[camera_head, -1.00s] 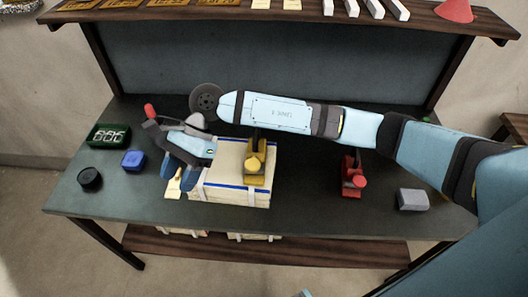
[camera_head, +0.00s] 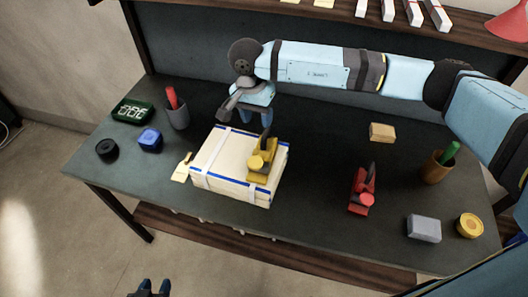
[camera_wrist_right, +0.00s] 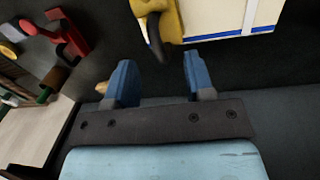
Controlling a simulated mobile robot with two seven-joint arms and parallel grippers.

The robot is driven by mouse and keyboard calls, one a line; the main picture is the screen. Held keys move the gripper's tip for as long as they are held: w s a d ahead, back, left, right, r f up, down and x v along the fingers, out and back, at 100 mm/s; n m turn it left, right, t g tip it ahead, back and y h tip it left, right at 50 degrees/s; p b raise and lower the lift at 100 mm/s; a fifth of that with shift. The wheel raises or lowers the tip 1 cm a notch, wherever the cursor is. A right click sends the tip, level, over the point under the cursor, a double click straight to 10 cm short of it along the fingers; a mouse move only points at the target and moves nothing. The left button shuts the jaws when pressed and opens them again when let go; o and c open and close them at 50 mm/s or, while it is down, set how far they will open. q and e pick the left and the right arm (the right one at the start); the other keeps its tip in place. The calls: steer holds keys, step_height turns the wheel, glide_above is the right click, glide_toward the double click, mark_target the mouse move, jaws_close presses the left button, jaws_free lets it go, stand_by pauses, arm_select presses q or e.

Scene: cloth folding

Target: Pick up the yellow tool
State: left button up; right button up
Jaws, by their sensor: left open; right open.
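The yellow tool (camera_head: 262,160), shaped like a hand plane with a dark handle, rests on the right part of a cream strapped box (camera_head: 212,165). It also shows at the top of the right wrist view (camera_wrist_right: 168,20), its dark handle pointing toward my fingers. My right gripper (camera_head: 257,118) is open and empty just behind the tool and the box; in the right wrist view its blue fingers (camera_wrist_right: 157,62) are apart, with the tool beyond their tips. My left gripper (camera_head: 150,288) is open at the bottom edge, in front of the table and away from the tool.
A similar red tool (camera_head: 362,190) lies right of the box. A wooden block (camera_head: 382,131), a cup with a green item (camera_head: 437,168), a grey block (camera_head: 424,228) and a yellow roll (camera_head: 469,225) are further right.

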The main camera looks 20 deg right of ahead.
mark_target(263, 137)
steer(key=f, duration=0.3)
steer(key=shift+s+d+f, duration=0.1)
steer(key=shift+s+d, duration=0.05)
steer(key=shift+d, duration=0.05)
steer(key=shift+s+d+f+p, duration=0.15)
steer(key=shift+f+p, duration=0.2)
steer(key=shift+f, duration=0.55)
steer(key=shift+s+d+f+p, duration=0.2)
steer(key=shift+f+p, duration=0.2)
steer(key=shift+f, duration=0.45)
steer(key=shift+s+d+f+p, duration=0.15)
steer(key=shift+f+p, duration=0.2)
steer(key=shift+f, duration=0.55)
jaws_close()
steer(key=shift+r, duration=0.15)
